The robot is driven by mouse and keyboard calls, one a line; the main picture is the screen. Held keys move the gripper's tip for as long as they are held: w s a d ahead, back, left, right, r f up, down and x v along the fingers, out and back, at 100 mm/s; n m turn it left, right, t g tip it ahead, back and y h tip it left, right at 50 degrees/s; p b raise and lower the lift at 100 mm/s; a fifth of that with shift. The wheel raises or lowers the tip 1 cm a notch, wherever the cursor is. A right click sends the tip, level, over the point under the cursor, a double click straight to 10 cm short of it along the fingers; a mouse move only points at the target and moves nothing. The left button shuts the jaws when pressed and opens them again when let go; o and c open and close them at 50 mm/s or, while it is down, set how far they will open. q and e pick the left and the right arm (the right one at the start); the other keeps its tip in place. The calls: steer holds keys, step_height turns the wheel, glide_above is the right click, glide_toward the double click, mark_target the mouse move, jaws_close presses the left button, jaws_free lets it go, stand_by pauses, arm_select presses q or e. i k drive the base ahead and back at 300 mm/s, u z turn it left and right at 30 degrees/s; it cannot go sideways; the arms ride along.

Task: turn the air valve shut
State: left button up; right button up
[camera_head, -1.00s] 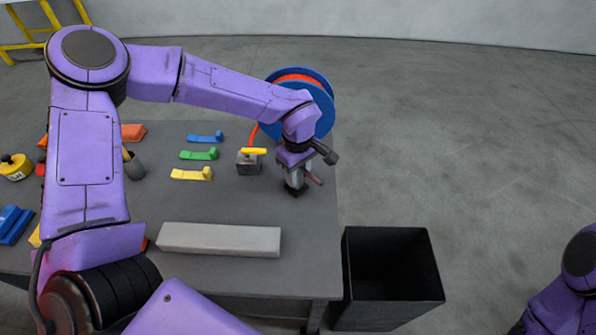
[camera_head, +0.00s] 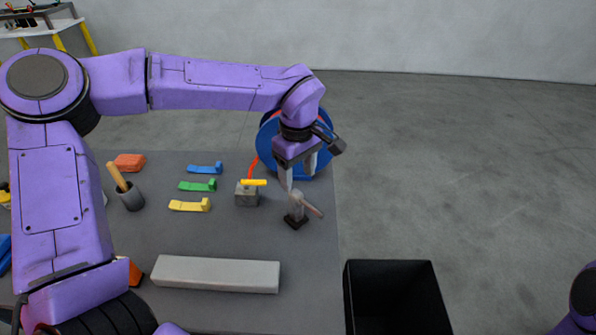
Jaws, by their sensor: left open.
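The air valve appears to be the grey block (camera_head: 247,196) with a yellow handle (camera_head: 253,182) on top, lying crosswise in the picture, and a red hose rising behind it. My left gripper (camera_head: 298,172) is open and empty, fingers pointing down. It is to the right of the yellow handle, apart from it, and above a short grey post (camera_head: 296,207) with a brownish lever on a dark base. My right gripper is out of view; only a bit of my right arm shows at the lower right edge.
A blue hose reel (camera_head: 268,140) stands behind my left gripper. Blue, green (camera_head: 198,185) and yellow pieces lie left of the valve. A pale long bar (camera_head: 215,274) lies in front on the grey table (camera_head: 225,235). A black bin (camera_head: 390,266) stands off the table's right edge.

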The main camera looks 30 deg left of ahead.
mark_target(245, 184)
steer(key=u, duration=1.25)
